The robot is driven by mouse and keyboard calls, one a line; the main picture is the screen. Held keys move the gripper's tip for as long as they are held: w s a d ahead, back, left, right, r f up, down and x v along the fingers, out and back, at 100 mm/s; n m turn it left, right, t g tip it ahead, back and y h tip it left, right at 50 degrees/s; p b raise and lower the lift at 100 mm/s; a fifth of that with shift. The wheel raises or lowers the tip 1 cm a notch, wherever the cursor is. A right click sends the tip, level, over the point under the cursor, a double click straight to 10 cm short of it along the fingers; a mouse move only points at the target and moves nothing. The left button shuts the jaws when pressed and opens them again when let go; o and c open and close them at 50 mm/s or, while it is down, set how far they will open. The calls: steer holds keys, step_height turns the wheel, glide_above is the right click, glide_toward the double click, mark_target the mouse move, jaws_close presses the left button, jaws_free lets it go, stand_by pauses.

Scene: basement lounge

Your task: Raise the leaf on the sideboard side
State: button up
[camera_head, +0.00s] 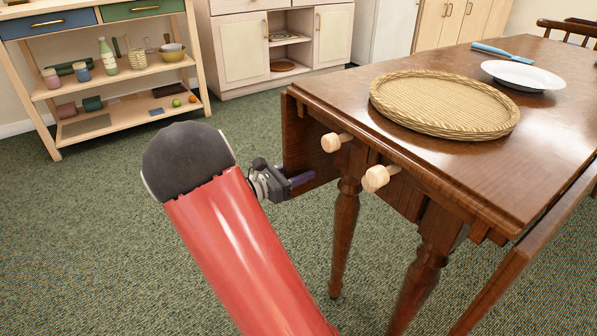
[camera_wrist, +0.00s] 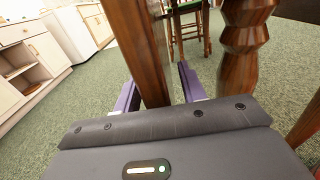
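A dark brown drop-leaf table (camera_head: 540,140) stands at the right. Its leaf on the side of the cream-doored cabinet, apparently the sideboard (camera_head: 242,45), hangs down (camera_head: 296,140); most of it is hidden behind the tabletop edge. The opposite leaf (camera_head: 530,258) also hangs. Two pale knobs, one farther (camera_head: 336,142) and one nearer (camera_head: 378,178), stick out from the table's end. My gripper (camera_head: 303,180) is low at the hanging leaf's near edge. In the wrist view the leaf (camera_wrist: 143,45) stands between my two purple fingers (camera_wrist: 157,80), with narrow gaps seeming to show on both sides.
A wicker tray (camera_head: 445,103), a white plate (camera_head: 523,75) and a blue-handled utensil (camera_head: 500,52) are on the tabletop. A turned leg (camera_wrist: 243,50) stands close right of my fingers. A shelf unit (camera_head: 120,85) stands back left. Green carpet between is clear.

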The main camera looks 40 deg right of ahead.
jaws_close()
steer(key=shift+w, duration=0.15)
